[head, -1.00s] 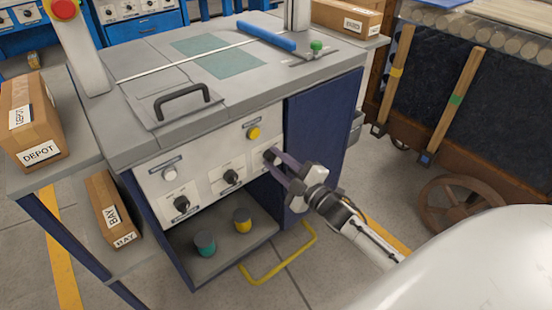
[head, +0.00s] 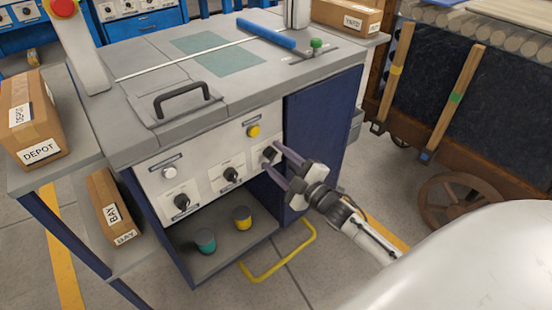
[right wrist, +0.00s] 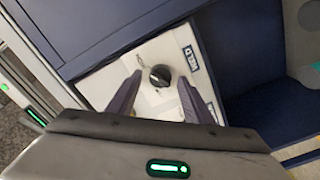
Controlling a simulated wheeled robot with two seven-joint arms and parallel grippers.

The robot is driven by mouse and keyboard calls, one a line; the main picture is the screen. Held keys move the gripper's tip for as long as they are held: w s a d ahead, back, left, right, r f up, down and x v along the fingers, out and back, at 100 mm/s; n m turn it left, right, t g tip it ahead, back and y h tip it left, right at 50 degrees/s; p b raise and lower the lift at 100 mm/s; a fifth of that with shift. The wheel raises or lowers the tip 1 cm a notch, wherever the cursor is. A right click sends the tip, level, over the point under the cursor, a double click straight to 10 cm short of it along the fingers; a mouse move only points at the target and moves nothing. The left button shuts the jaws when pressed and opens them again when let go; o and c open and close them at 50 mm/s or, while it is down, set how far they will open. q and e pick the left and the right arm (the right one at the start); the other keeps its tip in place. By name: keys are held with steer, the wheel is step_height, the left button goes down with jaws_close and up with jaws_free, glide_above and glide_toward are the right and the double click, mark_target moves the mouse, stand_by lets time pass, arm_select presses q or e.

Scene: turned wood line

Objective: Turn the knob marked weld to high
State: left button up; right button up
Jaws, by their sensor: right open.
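Three black knobs sit on white plates on the front panel (head: 150,188) of the grey bench: a left knob (head: 181,202), a middle knob (head: 231,174) and a right knob (head: 269,153). My right gripper (head: 274,159) is open in front of the right knob, its purple fingers pointing at the panel. In the right wrist view the same knob (right wrist: 160,75) shows between the spread fingertips, with gaps on both sides. A small label (right wrist: 190,58) is beside it, too small to read surely. My left gripper is out of view.
A yellow button (head: 253,131) and a white button (head: 169,172) are above the knobs. A teal cylinder (head: 205,242) and a yellow one (head: 242,218) stand on the shelf below. A black handle (head: 182,98) is on the bench top. A yellow floor rail (head: 280,265) lies in front.

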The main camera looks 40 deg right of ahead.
arm_select(q)
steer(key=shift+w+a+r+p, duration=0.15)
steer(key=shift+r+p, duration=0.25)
steer(key=shift+p, duration=0.5)
arm_select(e)
steer(key=s, duration=1)
steer(key=shift+d, duration=0.4)
